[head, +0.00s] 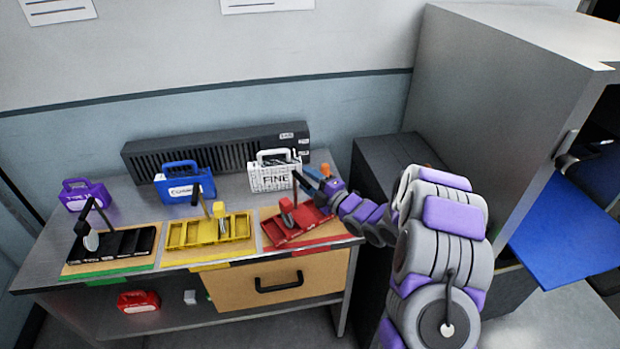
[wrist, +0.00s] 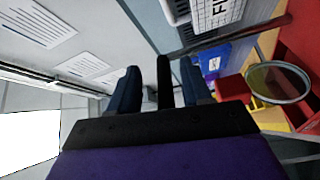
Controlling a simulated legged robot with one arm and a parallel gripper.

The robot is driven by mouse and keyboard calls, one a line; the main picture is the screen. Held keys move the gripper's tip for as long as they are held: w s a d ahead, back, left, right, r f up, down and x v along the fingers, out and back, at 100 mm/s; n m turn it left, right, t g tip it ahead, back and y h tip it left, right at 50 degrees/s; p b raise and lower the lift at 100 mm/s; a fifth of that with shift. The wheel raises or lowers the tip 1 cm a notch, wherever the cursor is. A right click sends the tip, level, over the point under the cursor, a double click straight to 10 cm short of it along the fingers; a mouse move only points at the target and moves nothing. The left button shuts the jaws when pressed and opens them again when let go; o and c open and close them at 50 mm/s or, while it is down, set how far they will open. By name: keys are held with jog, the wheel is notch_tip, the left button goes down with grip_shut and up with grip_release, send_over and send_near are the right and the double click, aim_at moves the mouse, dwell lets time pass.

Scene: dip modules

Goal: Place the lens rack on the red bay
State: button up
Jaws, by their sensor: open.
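A red rack (head: 303,224) with slots, a thin upright post and a round lens stands on the right-hand tan board (head: 268,240), which has a red front marker (head: 311,250). In the wrist view its round lens (wrist: 279,83) shows at the right. My gripper (head: 309,178) is open at the post's upper end; its two blue fingers (wrist: 160,78) have a dark bar between them, and I cannot tell whether they touch it. A yellow rack (head: 208,231) stands on the middle board, and a black rack (head: 112,245) with a pale lens on the left board. None is labelled lens rack.
Behind the racks stand purple (head: 86,194), blue (head: 185,182) and white "FINE" (head: 273,171) cases and a dark vented unit (head: 215,153). A red case (head: 138,301) sits below the bench top. A grey cabinet (head: 510,90) stands right of the bench.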

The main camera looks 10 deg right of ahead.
jog(key=s+a+r+p+v, duration=0.1)
jog(key=v, duration=0.9)
jog(key=d+r+m+g+h, duration=0.1)
jog(key=d+m+g+h, duration=0.3)
jog(key=d+m+h, duration=0.4)
jog(key=s+r+m+g+h, duration=0.4)
jog(key=s+m+h, duration=0.1)
jog(key=s, duration=0.6)
jog(key=s+a+r+m+g+y, duration=0.1)
jog(key=s+a+m+g, duration=0.2)
jog(key=s, duration=0.7)
jog(key=s+a+r+m+g+y, duration=0.1)
jog(key=s+a+m+g, duration=0.2)
jog(key=s+a, duration=0.3)
jog(key=s+a+r+m+g, duration=0.1)
jog(key=s+a+m+g, duration=0.2)
jog(key=s, duration=1.3)
jog(key=shift+a+r+y, duration=0.25)
jog(key=shift+a+y, duration=0.15)
jog(key=shift+a, duration=0.55)
